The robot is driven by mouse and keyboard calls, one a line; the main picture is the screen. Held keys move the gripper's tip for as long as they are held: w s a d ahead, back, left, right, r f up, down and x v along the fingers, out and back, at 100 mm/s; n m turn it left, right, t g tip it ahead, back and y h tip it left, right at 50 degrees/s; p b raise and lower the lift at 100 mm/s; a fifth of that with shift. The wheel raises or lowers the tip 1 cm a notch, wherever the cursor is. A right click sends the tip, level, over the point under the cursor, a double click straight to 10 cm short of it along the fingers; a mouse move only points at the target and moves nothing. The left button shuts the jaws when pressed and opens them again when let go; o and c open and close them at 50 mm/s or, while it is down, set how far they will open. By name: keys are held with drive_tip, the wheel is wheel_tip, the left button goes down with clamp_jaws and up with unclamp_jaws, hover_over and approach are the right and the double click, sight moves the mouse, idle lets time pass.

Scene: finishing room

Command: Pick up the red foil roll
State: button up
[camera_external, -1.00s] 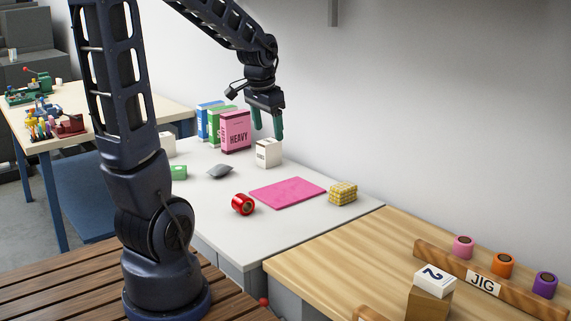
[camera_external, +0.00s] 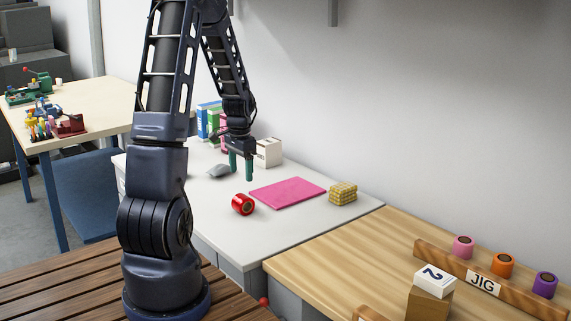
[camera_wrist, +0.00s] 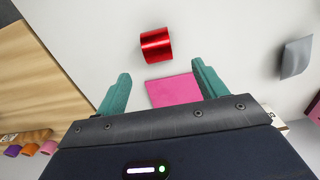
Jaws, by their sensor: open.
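The red foil roll (camera_external: 243,204) is a short shiny red cylinder with a dark core at its end. It lies on its side on the white tabletop, left of the pink mat. My gripper (camera_external: 242,167) is above the table, behind the roll in the external view, with its two green fingers pointing down, apart and empty. In the wrist view the red foil roll (camera_wrist: 156,45) lies beyond the fingertips of my gripper (camera_wrist: 161,80), roughly in line with the gap between them. Nothing covers the roll in either view.
The pink mat (camera_external: 287,193) lies flat near the roll. A yellow patterned block (camera_external: 343,193), a white box (camera_external: 268,152) and a grey piece (camera_external: 219,171) also sit on the white table (camera_external: 240,238). A wooden bench (camera_external: 350,254) with a jig adjoins it.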

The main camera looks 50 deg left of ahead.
sight(243, 196)
drive_tip(key=shift+s+a+f, duration=0.1)
drive_tip(key=shift+a+f, duration=0.15)
drive_tip(key=shift+f, duration=0.45)
wheel_tip(243, 196, down, 5)
drive_tip(key=shift+d+r, duration=0.1)
drive_tip(key=shift+r, duration=0.05)
drive_tip(key=shift+d+f, duration=0.2)
drive_tip(key=shift+f, duration=1.15)
drive_tip(key=shift+d+f, duration=0.15)
drive_tip(key=shift+f, duration=1.15)
drive_tip(key=c, duration=1.1)
drive_tip(key=shift+r, duration=0.15)
